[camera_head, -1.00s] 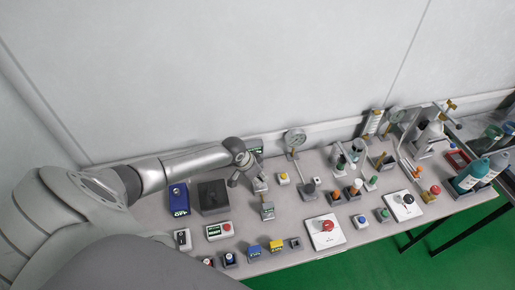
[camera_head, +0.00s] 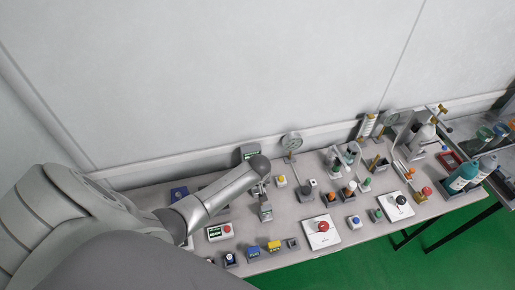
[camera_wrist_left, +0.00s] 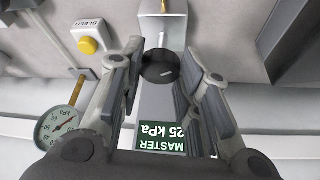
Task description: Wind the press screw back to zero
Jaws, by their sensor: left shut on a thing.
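The press screw's dark round knob (camera_wrist_left: 160,68) sits between my left gripper's fingers (camera_wrist_left: 161,88) in the left wrist view, and the gripper is shut on it. A short rod joins the knob to a pale grey block (camera_wrist_left: 163,22). My right gripper is not in view.
A yellow BLEED button (camera_wrist_left: 87,46) and a dial gauge (camera_wrist_left: 60,125) stand close beside the left gripper. A red-knobbed white plate (camera_head: 322,232), several small buttons and bottles crowd the bench to the right. The wall is close behind.

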